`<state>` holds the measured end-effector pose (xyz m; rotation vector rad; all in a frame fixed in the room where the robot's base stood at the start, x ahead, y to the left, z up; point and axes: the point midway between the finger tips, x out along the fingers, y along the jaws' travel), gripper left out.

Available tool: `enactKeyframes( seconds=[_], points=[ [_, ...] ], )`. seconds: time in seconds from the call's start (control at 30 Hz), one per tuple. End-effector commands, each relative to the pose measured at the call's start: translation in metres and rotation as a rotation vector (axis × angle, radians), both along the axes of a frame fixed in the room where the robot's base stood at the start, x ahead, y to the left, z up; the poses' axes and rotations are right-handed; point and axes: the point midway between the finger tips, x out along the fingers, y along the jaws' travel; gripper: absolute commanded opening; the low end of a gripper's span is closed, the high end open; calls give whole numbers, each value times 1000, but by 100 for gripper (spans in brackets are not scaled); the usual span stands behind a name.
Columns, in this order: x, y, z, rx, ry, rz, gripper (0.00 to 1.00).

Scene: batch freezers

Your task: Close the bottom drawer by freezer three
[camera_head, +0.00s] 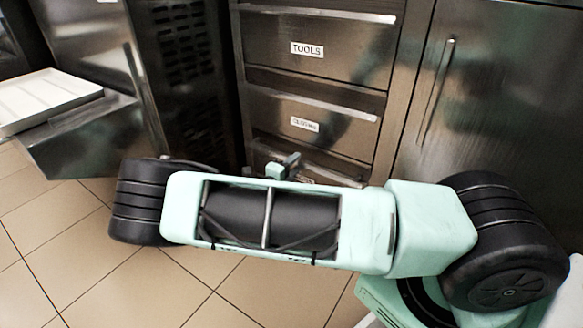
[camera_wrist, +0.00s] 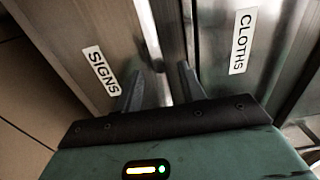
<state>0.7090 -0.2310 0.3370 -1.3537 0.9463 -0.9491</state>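The bottom drawer, labelled SIGNS (camera_wrist: 100,72), fills the left of the wrist view. The drawer labelled CLOTHS (camera_wrist: 242,42) is to its right, with a bright edge and a dark gap between the two fronts. In the head view, the steel drawer stack has TOOLS (camera_head: 307,50) on top and the CLOTHS drawer (camera_head: 318,124) below. My arm hides most of the bottom drawer there. My gripper (camera_wrist: 158,78) is open and empty, its fingers near the top edge of the SIGNS front. I cannot tell whether they touch it or how far the drawer stands out.
A steel cabinet door (camera_head: 490,110) with a vertical handle stands right of the drawers. At left, a white tray (camera_head: 48,98) rests on a steel ledge jutting from a steel unit. A dark vented panel (camera_head: 188,75) adjoins the stack. Tiled floor (camera_head: 60,235) is clear at front left.

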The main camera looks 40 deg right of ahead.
Motion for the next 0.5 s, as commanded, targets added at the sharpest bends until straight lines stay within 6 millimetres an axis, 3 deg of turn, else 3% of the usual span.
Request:
enactKeyframes(
  seconds=[0.23,0.5],
  points=[
    [-7,20,3,3,1,2,40],
    [-28,78,4,3,0,3,40]
  ],
)
